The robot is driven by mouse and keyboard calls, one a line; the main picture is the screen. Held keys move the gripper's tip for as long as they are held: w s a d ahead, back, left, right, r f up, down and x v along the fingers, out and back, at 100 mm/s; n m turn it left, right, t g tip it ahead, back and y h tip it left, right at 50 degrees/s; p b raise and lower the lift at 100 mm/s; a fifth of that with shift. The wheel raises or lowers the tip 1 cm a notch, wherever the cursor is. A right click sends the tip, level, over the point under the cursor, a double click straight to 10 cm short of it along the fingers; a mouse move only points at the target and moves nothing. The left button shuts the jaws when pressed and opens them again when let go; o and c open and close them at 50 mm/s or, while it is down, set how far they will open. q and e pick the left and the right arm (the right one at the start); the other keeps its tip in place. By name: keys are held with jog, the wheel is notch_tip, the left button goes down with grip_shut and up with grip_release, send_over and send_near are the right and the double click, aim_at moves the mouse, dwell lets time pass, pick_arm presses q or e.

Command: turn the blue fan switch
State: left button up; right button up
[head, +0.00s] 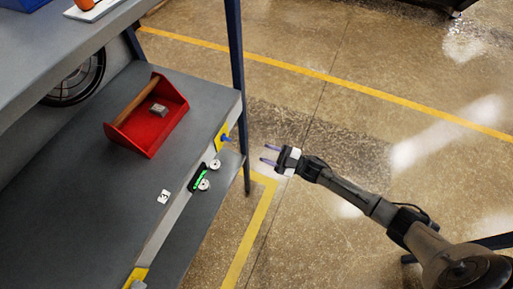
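The blue switch (227,138) sits on a yellow plate (219,132) on the front edge of the grey bench, near its right end. It is small, and its exact turn position is hard to tell. My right gripper (269,154) is to the right of the switch, apart from it, over the floor. Its two fingers point left toward the bench edge. They are spread with nothing between them. My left gripper is not in view.
On the grey bench (95,190) stands a red tray (148,135) with a wooden handle and a small grey block. Two round dials (204,184) and a green display (198,177) sit along the edge. Another yellow plate (136,277) is lower left. A blue post (236,50) rises behind.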

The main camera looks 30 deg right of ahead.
jog(key=shift+s+d+f, duration=0.25)
jog(key=shift+s+d, duration=0.25)
dwell(0.3)
